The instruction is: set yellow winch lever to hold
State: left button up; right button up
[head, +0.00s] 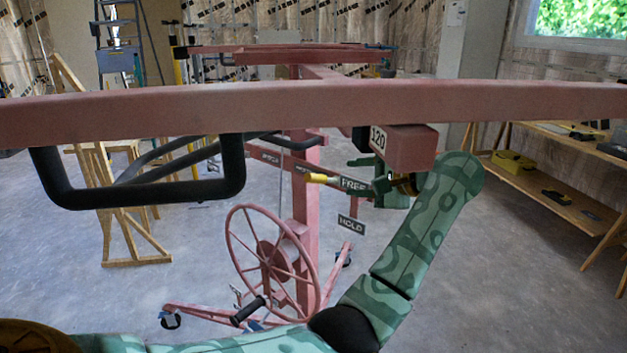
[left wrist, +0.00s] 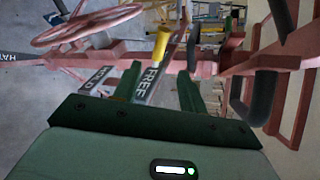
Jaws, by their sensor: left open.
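The winch lever has a yellow grip (head: 318,178) and points left, level with the FREE plate (head: 353,184). The HOLD plate (head: 351,223) hangs lower. In the left wrist view the yellow grip (left wrist: 161,42) appears between and beyond my fingertips, with the FREE plate (left wrist: 148,86) and the HOLD plate (left wrist: 98,80) nearby. My left gripper (head: 372,181) is open beside the lever, partly hidden by the plate and my own wrist. I cannot tell whether a finger touches the lever. My right gripper is out of view.
A pink beam (head: 300,108) crosses above, with a black handle loop (head: 150,195) on the left. A pink handwheel (head: 272,258) stands below the lever. Wooden shelves (head: 560,190) are at the right and a wooden trestle (head: 125,215) at the left.

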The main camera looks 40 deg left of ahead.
aim_at(319, 179)
pick_arm(q)
jog(key=b+x, duration=0.1)
jog(key=x, duration=1.1)
jog(key=shift+s+d+b, duration=0.1)
jog(key=shift+b, duration=0.25)
jog(key=shift+a+f, duration=0.2)
jog(key=shift+a, duration=0.35)
grip_shut()
